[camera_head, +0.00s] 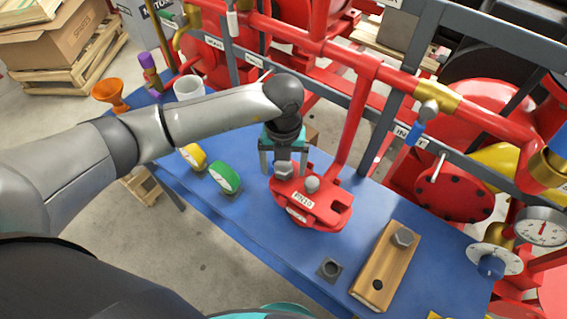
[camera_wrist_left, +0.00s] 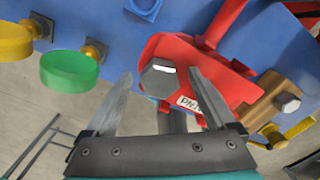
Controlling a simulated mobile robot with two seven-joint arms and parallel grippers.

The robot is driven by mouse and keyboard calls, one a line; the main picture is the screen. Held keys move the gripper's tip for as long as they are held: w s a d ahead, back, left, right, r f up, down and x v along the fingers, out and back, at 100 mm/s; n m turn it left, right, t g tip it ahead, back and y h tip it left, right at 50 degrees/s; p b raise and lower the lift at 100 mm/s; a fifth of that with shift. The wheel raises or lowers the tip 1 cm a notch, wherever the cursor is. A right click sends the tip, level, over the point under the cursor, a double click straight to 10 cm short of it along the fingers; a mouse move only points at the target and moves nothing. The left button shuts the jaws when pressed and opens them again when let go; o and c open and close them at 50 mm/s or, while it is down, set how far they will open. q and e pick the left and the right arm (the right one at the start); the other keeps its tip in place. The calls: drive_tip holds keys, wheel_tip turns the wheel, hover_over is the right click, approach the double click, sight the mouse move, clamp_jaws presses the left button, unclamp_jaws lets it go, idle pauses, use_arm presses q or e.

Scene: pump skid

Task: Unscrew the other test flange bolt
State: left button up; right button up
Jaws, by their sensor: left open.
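The red test flange (camera_head: 325,208), labelled PN16, sits on the blue bench. My left gripper (camera_head: 284,158) is open, pointing down at the left bolt. In the left wrist view the bolt head (camera_wrist_left: 159,78) shows between the spread fingers (camera_wrist_left: 161,76), with a gap on each side; I cannot tell how far below the tips it is. The flange (camera_wrist_left: 215,75) lies behind it. My right gripper is not in view.
A wooden block (camera_head: 386,262) at the right holds one hex bolt (camera_head: 402,237) and has an empty hole. Green (camera_head: 224,177) and yellow (camera_head: 194,156) round knobs line the bench's front edge. A white cup (camera_head: 189,88) and an orange funnel (camera_head: 110,93) stand at the left. Red pipes rise behind.

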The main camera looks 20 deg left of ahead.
use_arm(q)
wheel_tip(320, 180, up, 15)
drive_tip(key=shift+r+b, duration=0.15)
drive_tip(key=shift+b, duration=0.15)
drive_tip(key=shift+d, duration=0.1)
idle(0.9)
